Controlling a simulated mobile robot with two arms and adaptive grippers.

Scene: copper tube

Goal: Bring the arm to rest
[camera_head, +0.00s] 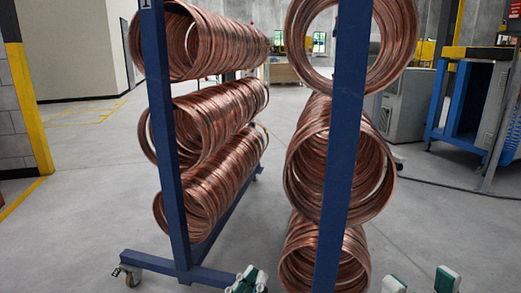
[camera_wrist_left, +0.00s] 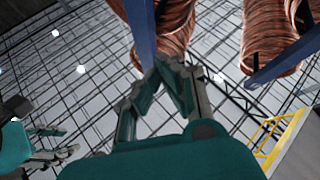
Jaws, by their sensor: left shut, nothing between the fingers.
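My left gripper (camera_head: 249,277) shows at the bottom edge of the head view, in front of the rack's lower part. Its green and grey fingers come together with nothing between them; they fill the middle of the left wrist view (camera_wrist_left: 172,66). My right gripper (camera_head: 420,281) shows only as two green and white fingertips, set apart, at the bottom right of the head view. It also shows at the left of the left wrist view (camera_wrist_left: 68,141), with its fingers spread and empty. The arms behind the grippers are mostly hidden in the head view.
Copper tube coils (camera_head: 215,120) hang in stacked tiers on a blue wheeled rack (camera_head: 165,110). A second blue post (camera_head: 343,130) with more coils (camera_head: 300,170) stands to the right. A blue machine frame (camera_head: 450,110) stands at the back right. Floor (camera_head: 80,235) at the left is clear.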

